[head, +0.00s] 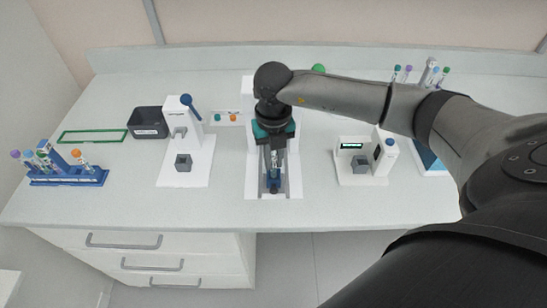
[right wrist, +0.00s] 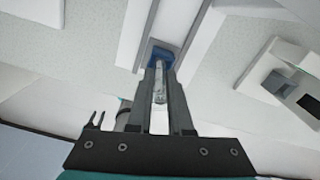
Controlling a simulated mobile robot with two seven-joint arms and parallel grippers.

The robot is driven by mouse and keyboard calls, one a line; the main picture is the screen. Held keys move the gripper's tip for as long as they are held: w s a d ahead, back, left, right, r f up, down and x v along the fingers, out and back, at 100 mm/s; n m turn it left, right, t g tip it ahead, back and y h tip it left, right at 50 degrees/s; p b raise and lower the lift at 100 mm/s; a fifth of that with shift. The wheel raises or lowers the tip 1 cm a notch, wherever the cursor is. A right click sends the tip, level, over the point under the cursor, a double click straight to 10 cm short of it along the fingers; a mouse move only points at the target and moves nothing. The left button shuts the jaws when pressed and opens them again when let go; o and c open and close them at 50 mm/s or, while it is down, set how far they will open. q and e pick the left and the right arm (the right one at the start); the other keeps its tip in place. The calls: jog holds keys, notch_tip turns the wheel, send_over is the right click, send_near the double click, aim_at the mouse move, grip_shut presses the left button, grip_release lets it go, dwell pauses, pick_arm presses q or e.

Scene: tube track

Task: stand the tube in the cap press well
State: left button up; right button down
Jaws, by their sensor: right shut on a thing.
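My right gripper (head: 274,170) points down over the white track unit in the middle of the bench. It is shut on a clear tube, which shows between the fingers in the right wrist view (right wrist: 160,84). The tube's far end is at the blue holder (right wrist: 161,55) in the track channel; I cannot tell whether it is still seated there. The holder also shows in the head view (head: 274,186). The cap press (head: 187,140), a white stand with a blue lever, is left of the track. Its grey square well (head: 183,162) looks empty. My left gripper is not in view.
A blue rack (head: 68,178) with several capped tubes stands at the far left. A dark bin (head: 150,122) is behind the press. A white device with a green display (head: 352,146) stands right of the track. Bench between press and track is clear.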

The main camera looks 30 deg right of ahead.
jog(key=shift+f, duration=0.35)
jog(key=c, duration=0.8)
grip_release()
jog(key=shift+o, duration=0.2)
notch_tip(320, 180, up, 15)
jog(key=shift+r, duration=0.15)
